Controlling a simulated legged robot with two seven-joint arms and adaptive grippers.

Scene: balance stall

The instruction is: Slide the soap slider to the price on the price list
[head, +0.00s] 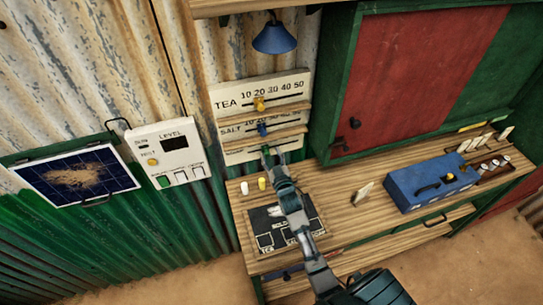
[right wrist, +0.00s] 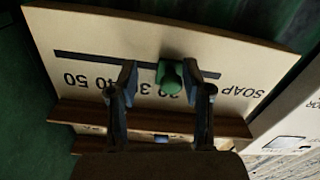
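The soap slider, a green knob (right wrist: 171,76), sits in the dark slot of the cream board (right wrist: 235,60), which appears upside down in the right wrist view. The knob stands near the low-number end, around the 20, partly covering the numbers. My right gripper (right wrist: 159,75) is open, with one finger on each side of the knob. The knob is closer to the finger on the SOAP side; I cannot tell whether they touch. In the head view my right gripper (head: 270,160) covers much of the soap row. A dark board with pale markings (head: 265,222) lies on the counter, unreadable. My left gripper is not in view.
Above the soap row are a yellow tea knob (head: 259,103) and a blue salt knob (head: 263,129), with wooden ledges between. A blue scale-like box (head: 430,183) stands on the counter at right. A white level panel (head: 165,152) hangs at left.

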